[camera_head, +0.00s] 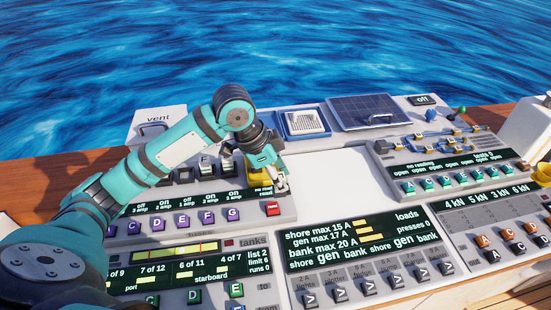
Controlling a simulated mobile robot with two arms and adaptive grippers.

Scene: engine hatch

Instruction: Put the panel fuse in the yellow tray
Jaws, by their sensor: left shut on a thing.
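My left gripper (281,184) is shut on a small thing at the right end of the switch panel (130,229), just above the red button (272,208). The thing is mostly hidden by the fingers, and I cannot tell whether it is the panel fuse. A yellow piece (254,174) shows partly behind the gripper; I cannot tell whether it is the tray. Another yellow object (542,174) is at the right edge, cut off by the frame. My right gripper is out of view.
A blank white surface (335,185) lies right of the gripper. A display with load readings (360,240) is in front. Button panels stand at right (455,172). Water lies beyond the wooden edge.

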